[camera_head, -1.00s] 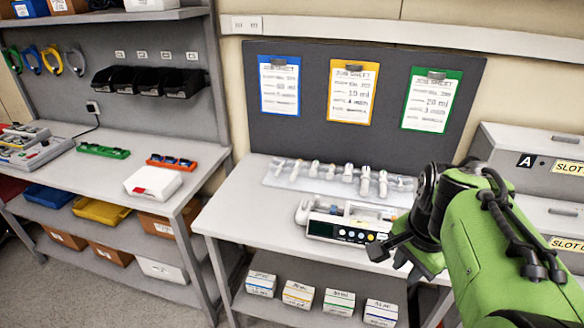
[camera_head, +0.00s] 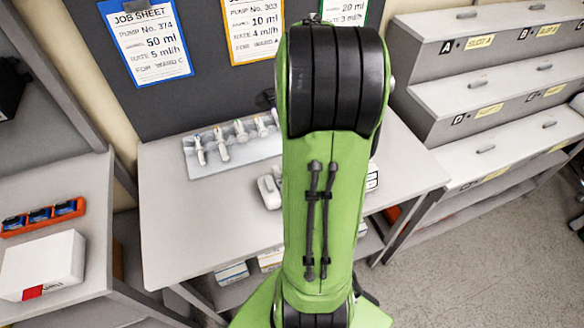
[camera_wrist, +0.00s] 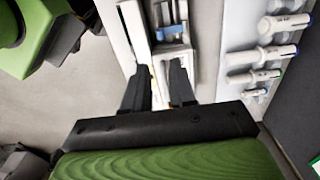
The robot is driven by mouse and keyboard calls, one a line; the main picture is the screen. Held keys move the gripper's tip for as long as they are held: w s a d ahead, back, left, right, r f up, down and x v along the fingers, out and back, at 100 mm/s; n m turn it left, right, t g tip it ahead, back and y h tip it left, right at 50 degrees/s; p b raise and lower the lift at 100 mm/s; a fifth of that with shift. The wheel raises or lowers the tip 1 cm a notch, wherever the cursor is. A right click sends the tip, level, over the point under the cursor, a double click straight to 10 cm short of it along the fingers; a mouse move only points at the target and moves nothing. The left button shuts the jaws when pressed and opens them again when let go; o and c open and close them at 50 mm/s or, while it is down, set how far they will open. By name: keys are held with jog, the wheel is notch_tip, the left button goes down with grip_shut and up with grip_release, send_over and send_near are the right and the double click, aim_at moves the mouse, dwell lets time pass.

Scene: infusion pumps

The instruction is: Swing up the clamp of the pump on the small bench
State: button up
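The pump on the small bench is mostly hidden behind my arm in the head view. Only a white end (camera_head: 269,190) and a bit of its front panel (camera_head: 372,178) show. In the wrist view the white pump body (camera_wrist: 133,25) runs up from between and beyond my fingers, with a channel and a small blue part (camera_wrist: 172,31) in it. I cannot tell for sure which part is the clamp. My gripper (camera_wrist: 161,76) is open, its two black fingers apart over the pump, with no object clearly held between them. In the head view my gripper is hidden.
A rack of several syringes (camera_head: 190,160) lies behind the pump; the syringes (camera_wrist: 270,52) also show close on the right in the wrist view. The bench top (camera_head: 180,235) is clear at left. Slotted shelves (camera_head: 430,110) stand right. A white box (camera_head: 42,265) is on the left bench.

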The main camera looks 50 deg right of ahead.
notch_tip(320, 180, down, 14)
jog(key=b, duration=0.2)
jog(key=shift+w+b, duration=0.1)
jog(key=shift+b, duration=0.3)
grip_shut()
